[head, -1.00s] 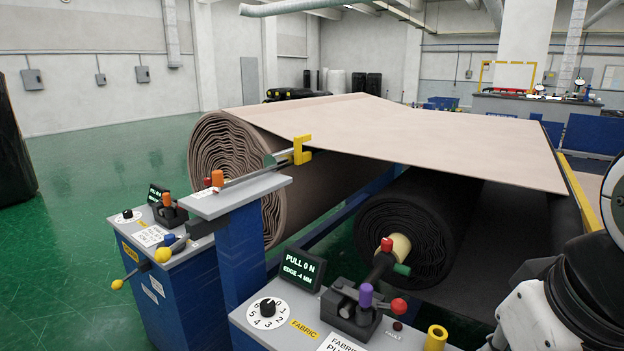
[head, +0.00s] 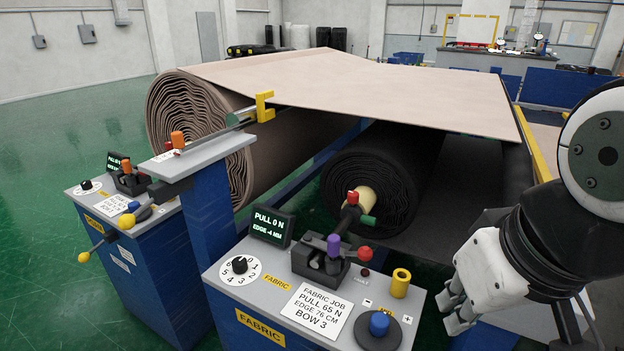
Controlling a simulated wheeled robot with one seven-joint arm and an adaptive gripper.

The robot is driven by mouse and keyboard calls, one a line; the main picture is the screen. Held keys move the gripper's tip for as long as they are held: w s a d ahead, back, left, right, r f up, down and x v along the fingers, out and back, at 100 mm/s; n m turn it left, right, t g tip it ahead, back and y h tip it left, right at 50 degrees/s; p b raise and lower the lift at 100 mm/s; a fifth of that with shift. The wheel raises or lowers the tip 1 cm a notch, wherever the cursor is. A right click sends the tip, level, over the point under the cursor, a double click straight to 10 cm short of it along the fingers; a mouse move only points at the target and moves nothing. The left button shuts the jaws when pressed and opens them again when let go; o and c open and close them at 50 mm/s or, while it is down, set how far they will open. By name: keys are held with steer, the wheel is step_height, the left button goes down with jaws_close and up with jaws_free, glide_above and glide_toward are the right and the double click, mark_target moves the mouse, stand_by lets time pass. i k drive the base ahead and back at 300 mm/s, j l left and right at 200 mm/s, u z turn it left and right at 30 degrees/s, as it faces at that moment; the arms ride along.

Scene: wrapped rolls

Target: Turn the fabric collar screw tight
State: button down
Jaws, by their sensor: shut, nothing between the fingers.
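The front fabric cabinet (head: 262,312) carries a dark block (head: 318,262) with a purple knob (head: 333,245) on top and a red knob (head: 364,254) at its right. A dark shaft runs from the block towards the pale core (head: 364,198) of the black roll (head: 385,165), with a red knob (head: 352,197) and a green piece (head: 368,221) by the core. I cannot tell which of these is the collar screw. My gripper (head: 450,308) is shut and empty, right of the cabinet's top, apart from the knobs.
A display (head: 272,226) reads PULL 0 N, EDGE -4 MM. A numbered dial (head: 239,266), job card (head: 317,310), yellow cup (head: 400,283) and blue knob (head: 379,323) crowd the cabinet top. A second cabinet (head: 130,265) stands left, with a pale roll (head: 195,130) behind.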

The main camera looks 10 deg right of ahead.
mark_target(352, 198)
steer(key=j+z, duration=0.15)
steer(key=z, duration=0.35)
steer(key=i+j+z, duration=0.15)
steer(key=j+z, duration=0.15)
steer(key=j, duration=0.4)
steer(key=j+z, duration=0.35)
steer(key=j, duration=1.7)
steer(key=i+z, duration=0.05)
